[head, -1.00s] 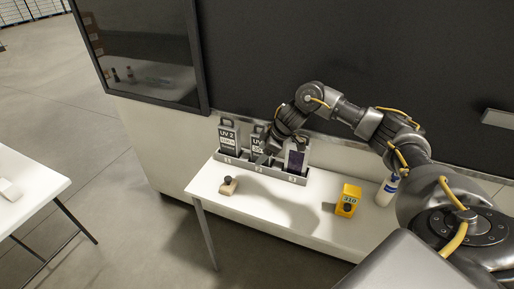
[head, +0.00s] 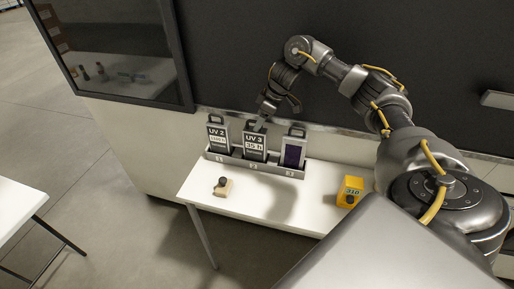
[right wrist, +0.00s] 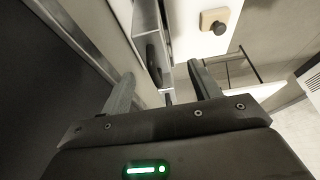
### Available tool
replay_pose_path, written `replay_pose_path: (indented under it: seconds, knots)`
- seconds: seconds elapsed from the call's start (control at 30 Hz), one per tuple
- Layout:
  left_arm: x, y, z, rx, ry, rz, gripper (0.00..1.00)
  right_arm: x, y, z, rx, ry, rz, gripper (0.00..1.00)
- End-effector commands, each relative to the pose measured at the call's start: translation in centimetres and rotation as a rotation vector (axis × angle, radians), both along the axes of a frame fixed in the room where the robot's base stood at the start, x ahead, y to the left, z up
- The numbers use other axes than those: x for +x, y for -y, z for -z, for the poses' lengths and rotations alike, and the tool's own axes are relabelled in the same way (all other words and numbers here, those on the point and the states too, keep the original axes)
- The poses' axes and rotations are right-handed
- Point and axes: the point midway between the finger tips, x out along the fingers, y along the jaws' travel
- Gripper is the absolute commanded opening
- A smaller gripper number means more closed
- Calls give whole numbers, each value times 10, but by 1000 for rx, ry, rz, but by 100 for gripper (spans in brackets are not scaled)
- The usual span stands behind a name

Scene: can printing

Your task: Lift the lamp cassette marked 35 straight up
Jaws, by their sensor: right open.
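The lamp cassette marked UV 3 and 35 h (head: 255,143) stands upright in the middle of a grey rack (head: 262,167) on a white table. My right gripper (head: 264,121) is open at the top of this cassette, close to its handle. In the right wrist view the two fingers (right wrist: 162,88) are spread, with a dark handle-like piece beyond the gap between them. I cannot tell whether the fingers touch the cassette. My left gripper is not in view.
A UV 2 cassette (head: 218,136) stands left of it in the rack, and a cassette with a dark purple panel (head: 293,150) stands right. A knobbed wooden block (head: 222,187) and a yellow box marked 310 (head: 349,191) sit on the table (head: 270,200). A dark wall rises behind.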

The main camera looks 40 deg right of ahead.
Motion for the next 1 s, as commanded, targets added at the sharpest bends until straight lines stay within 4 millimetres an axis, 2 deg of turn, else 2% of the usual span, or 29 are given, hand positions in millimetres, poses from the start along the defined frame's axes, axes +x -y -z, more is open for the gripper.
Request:
replay_pose_path:
  seconds: [0.07,0.13,0.33,0.43,0.53,0.73,0.97,1.0]
  knots:
    - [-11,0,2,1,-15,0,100,3,-2,10,3,-3,2,62]
    - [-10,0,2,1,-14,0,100,4,-2,13,2,-1,2,62]
    - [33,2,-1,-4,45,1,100,3,-1,18,2,-3,5,62]
    - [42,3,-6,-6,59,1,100,5,-2,31,2,-7,6,62]
    - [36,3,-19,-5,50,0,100,8,-2,42,1,-7,6,62]
    - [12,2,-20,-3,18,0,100,16,-7,62,1,-2,6,62]
    - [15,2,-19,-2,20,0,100,16,-7,64,0,0,5,62]
    - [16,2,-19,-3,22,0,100,16,-7,63,0,0,5,57]
